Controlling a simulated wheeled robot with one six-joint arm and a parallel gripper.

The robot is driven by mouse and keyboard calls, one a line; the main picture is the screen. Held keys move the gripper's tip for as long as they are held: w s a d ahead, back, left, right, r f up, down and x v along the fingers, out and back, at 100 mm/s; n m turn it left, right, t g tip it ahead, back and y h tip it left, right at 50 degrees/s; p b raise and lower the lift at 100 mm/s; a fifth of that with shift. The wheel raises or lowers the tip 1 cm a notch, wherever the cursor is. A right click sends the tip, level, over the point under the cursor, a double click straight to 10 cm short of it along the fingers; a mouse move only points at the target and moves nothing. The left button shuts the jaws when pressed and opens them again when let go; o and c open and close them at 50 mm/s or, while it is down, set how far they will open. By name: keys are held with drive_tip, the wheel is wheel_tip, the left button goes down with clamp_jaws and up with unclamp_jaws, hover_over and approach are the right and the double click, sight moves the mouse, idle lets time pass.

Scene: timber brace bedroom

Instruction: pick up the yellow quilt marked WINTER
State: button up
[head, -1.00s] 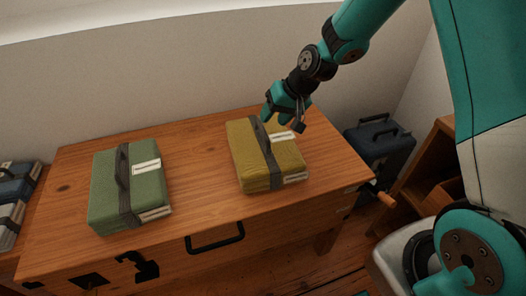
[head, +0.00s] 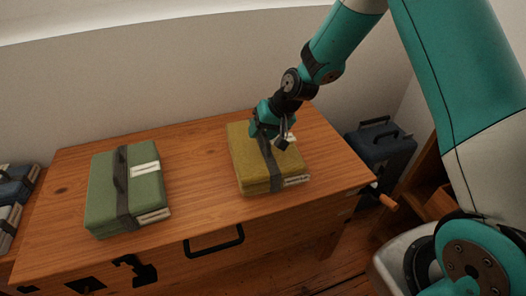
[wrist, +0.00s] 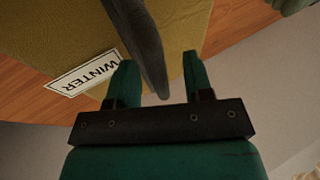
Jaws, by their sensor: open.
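The yellow quilt (head: 245,160) lies folded on the wooden chest, bound by a dark grey strap with a raised handle loop. In the wrist view the quilt (wrist: 60,30) carries a white label (wrist: 85,75) reading WINTER. My gripper (head: 275,140) is over the quilt, at its strap. In the wrist view my open gripper (wrist: 158,65) has one finger on each side of the dark strap (wrist: 148,50). Whether the fingers touch the strap or quilt I cannot tell. The arm hides part of the quilt's top in the head view.
A green folded quilt (head: 145,190) with a similar strap lies left on the wooden chest (head: 210,195). Bare wood separates the two. A dark blue case (head: 385,145) stands at the right. More folded bundles (head: 8,200) are at the far left. A wall rises behind.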

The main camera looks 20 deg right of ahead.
drive_tip(key=shift+f, duration=0.2)
clamp_jaws()
drive_tip(key=shift+d, duration=0.1)
idle(1.2)
